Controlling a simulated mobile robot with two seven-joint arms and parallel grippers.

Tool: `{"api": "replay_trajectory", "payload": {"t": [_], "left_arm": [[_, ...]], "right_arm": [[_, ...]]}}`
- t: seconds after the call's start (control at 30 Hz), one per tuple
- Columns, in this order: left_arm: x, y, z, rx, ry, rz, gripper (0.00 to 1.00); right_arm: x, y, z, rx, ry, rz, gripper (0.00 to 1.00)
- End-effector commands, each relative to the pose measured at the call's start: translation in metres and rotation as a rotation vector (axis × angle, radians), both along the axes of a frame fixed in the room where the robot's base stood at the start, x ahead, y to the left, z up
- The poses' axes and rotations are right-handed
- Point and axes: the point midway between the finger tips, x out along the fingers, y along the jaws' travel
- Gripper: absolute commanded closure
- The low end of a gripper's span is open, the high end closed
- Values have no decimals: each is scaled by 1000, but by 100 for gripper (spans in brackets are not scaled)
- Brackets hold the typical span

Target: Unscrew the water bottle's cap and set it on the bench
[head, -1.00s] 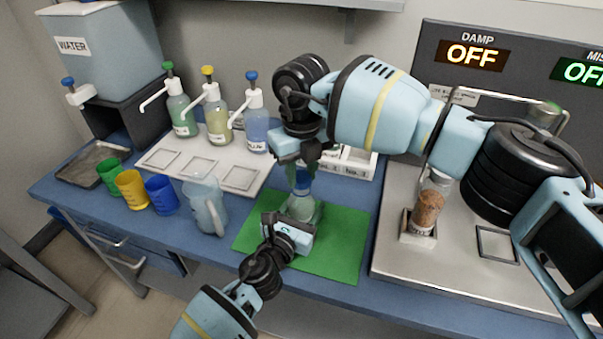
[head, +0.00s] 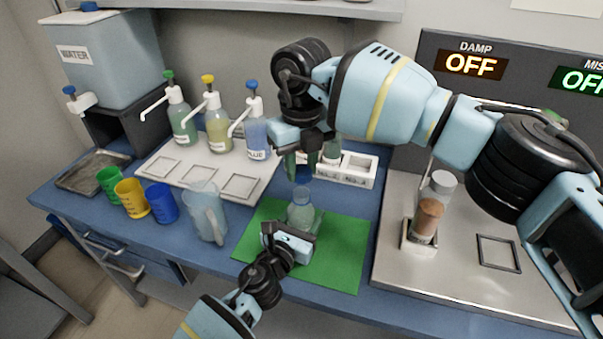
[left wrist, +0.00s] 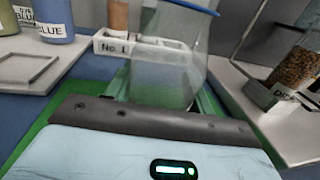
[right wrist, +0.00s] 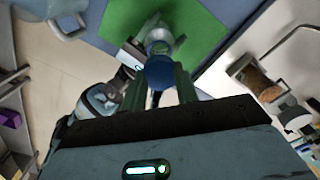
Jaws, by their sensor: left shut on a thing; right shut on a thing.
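The clear water bottle (head: 300,214) stands upright on the green mat (head: 343,250). My left gripper (head: 299,226) is shut around its lower body, and the bottle fills the left wrist view (left wrist: 165,75) beyond the gripper. My right gripper (head: 302,168) points down from above, shut on the blue cap (head: 303,174). The cap is directly over the bottle's neck and appears raised off it; the fingers partly hide it. In the right wrist view the cap (right wrist: 160,73) sits between the fingertips, with the bottle (right wrist: 158,38) beyond it.
A clear jug (head: 204,212) stands left of the mat, beside blue (head: 162,200), yellow (head: 131,196) and green (head: 111,184) cups. A white rack (head: 357,170) is behind the bottle. A metal apparatus plate (head: 450,285) lies to the right. Bare blue bench shows around the mat.

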Motion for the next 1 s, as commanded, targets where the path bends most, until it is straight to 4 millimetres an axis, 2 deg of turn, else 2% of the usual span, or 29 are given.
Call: {"api": "replay_trajectory", "payload": {"t": [0.1,0.3,0.33,0.5,0.83,1.0], "left_arm": [[0,0,0,0,1,0,100],[0,0,0,0,1,0,100],[0,0,0,0,1,0,42],[0,0,0,0,1,0,21],[-3,1,0,0,0,0,21],[-20,10,1,2,-1,-1,21]], "right_arm": [[0,0,9,1,0,0,98],[0,0,9,1,0,1,98],[0,0,9,1,0,1,98],[0,0,9,1,0,1,98],[0,0,11,0,-1,0,98],[0,0,21,1,-12,1,98]]}}
